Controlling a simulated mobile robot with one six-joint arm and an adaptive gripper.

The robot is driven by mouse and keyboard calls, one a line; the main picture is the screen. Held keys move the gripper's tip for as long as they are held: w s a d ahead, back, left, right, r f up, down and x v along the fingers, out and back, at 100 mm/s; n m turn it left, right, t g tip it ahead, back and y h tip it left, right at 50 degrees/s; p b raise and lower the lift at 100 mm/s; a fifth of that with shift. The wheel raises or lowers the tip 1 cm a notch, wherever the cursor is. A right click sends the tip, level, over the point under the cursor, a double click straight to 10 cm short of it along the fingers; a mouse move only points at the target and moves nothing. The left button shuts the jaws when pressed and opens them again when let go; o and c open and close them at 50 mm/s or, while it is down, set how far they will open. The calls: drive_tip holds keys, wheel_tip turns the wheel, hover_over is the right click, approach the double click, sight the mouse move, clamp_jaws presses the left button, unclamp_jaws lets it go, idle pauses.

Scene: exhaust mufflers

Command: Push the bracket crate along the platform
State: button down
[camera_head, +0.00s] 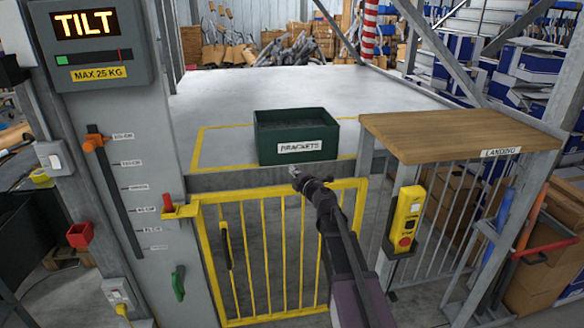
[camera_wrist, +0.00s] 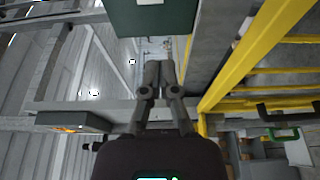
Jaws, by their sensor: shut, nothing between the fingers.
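The bracket crate (camera_head: 296,135) is a dark green open box with a label reading BRACKETS on its front. It sits upright near the front edge of the grey platform (camera_head: 250,90), partly over a yellow outline. My gripper (camera_head: 295,172) is shut and empty, just in front of and below the crate's front side in the head view. In the wrist view the fingertips (camera_wrist: 160,66) lie together below the green crate (camera_wrist: 152,18). A gap seems to show between them, though I cannot tell its depth.
A yellow gate (camera_head: 275,250) stands below the platform's front edge. A wooden-topped landing (camera_head: 455,133) is at the right, with a yellow control pendant (camera_head: 406,220). A grey post at the left carries a display (camera_head: 88,25) reading TILT and MAX 25 KG. The platform behind the crate is clear.

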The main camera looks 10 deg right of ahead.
approach(281, 152)
drive_tip(key=w+a, duration=0.4)
drive_tip(key=shift+w+d+r, duration=0.1)
drive_tip(key=shift+w+d, duration=0.35)
drive_tip(key=shift+w, duration=0.25)
drive_tip(key=shift+w+d, duration=0.45)
drive_tip(key=shift+w, duration=0.25)
drive_tip(key=w+d, duration=0.2)
drive_tip(key=w, duration=0.2)
drive_tip(key=w+d, duration=0.2)
drive_tip(key=w, duration=0.2)
drive_tip(key=w+d, duration=0.2)
drive_tip(key=w, duration=0.2)
drive_tip(key=shift+w+d, duration=0.1)
drive_tip(key=shift+d, duration=0.05)
